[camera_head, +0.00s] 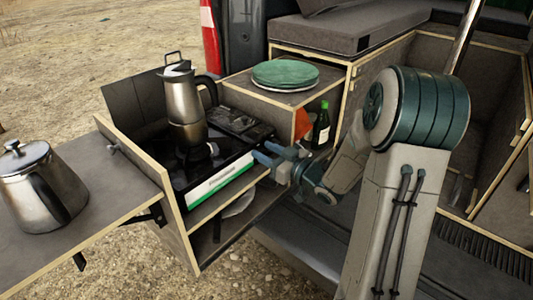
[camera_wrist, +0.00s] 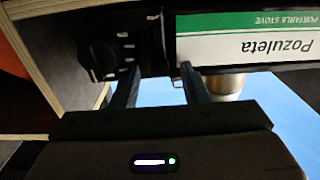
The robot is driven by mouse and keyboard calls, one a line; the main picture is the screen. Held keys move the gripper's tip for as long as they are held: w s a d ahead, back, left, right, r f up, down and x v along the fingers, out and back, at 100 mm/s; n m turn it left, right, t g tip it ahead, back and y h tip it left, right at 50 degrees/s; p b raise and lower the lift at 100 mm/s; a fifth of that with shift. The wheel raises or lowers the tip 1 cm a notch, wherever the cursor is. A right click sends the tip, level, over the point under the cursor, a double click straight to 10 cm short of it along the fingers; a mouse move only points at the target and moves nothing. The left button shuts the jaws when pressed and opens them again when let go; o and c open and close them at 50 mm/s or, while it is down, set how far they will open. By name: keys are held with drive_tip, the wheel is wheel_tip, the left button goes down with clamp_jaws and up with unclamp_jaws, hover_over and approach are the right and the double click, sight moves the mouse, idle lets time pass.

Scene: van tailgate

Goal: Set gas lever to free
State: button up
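The portable stove (camera_head: 217,178) stands in the pull-out box, its green and white label facing front. In the wrist view the stove label (camera_wrist: 245,45) appears upside down. A dark round knob (camera_wrist: 97,50) is left of it, with small white marks between. A narrow dark upright piece (camera_wrist: 154,35) beside the label may be the gas lever; its setting cannot be read. My gripper (camera_head: 263,153) is at the stove's front right end. In the wrist view my gripper (camera_wrist: 159,72) is open, its fingertips apart below the panel, with nothing seen held.
A moka pot (camera_head: 183,105) stands on the stove. A steel kettle (camera_head: 40,185) sits on the side shelf (camera_head: 105,205). A green plate stack (camera_head: 285,73) and a green bottle (camera_head: 321,126) are behind my gripper. Wooden box edges lie close around it.

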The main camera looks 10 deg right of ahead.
drive_tip(key=v, duration=1.4)
drive_tip(key=shift+w+p, duration=0.15)
drive_tip(key=shift+p, duration=0.2)
wheel_tip(320, 180, up, 8)
drive_tip(key=w+d+m+g+h+p, duration=0.2)
drive_tip(key=d+m+g+h+p, duration=0.15)
drive_tip(key=h+p, duration=0.6)
drive_tip(key=s+a+r+m+g+p, duration=0.2)
drive_tip(key=s+a, duration=0.4)
drive_tip(key=s, duration=0.3)
drive_tip(key=s+a+r+m+g+h+p, duration=0.1)
drive_tip(key=s+a+r+g, duration=0.3)
drive_tip(key=s, duration=0.5)
drive_tip(key=shift+s+a+r+m+g+p, duration=0.2)
drive_tip(key=shift+a+r+m+g+p, duration=0.2)
drive_tip(key=shift+a+g, duration=0.7)
